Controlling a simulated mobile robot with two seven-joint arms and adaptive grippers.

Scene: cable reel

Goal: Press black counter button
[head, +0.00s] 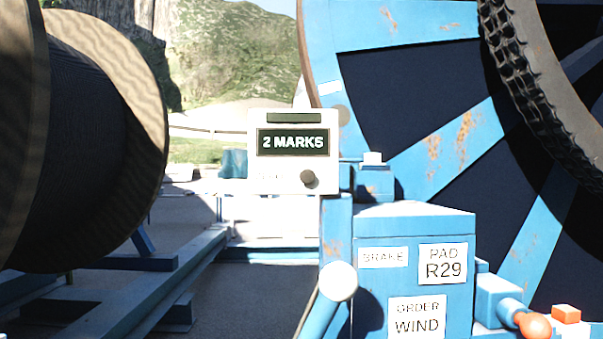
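A pale counter box (295,182) stands at the centre of the head view, on top of a blue post. Its dark display (293,142) reads "2 MARKS" or "2 MARK5". A round dark button (308,178), brownish black, sits at the lower right of the box's face. Nothing covers it. Neither of my grippers shows in this view.
A wooden cable drum (90,140) fills the left. A large blue reel wheel (450,130) with a chain (515,70) fills the right. A blue cabinet (415,230) with "BRAKE", "PAD R29" and "WIND" labels stands in front, beside an orange knob (534,327) and a white-ended handle (338,281).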

